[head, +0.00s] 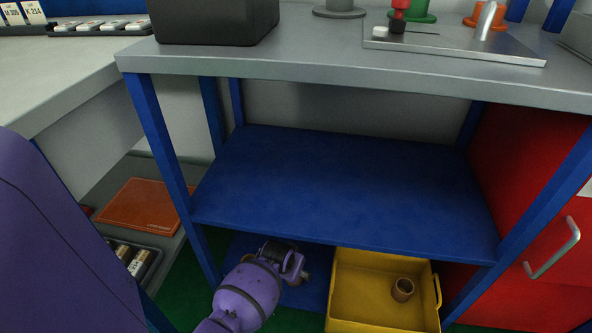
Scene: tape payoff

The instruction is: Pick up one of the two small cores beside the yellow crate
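The yellow crate (345,322) stands low, below the front edge of the blue shelf. One small brown hollow core (403,290) stands upright inside it, toward the right. My purple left arm reaches in low, and its gripper (295,272) is just left of the crate, at the shelf's front edge. Its fingers are mostly hidden by the wrist. A small brownish patch (306,277) shows at the gripper's right side; I cannot tell whether it is a core or whether it is held. No other core shows clearly beside the crate. My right gripper is out of view.
The blue shelf (345,185) is empty and overhangs the crate. Blue table legs (160,140) stand on both sides. A red cabinet (545,210) with a metal handle is at the right.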

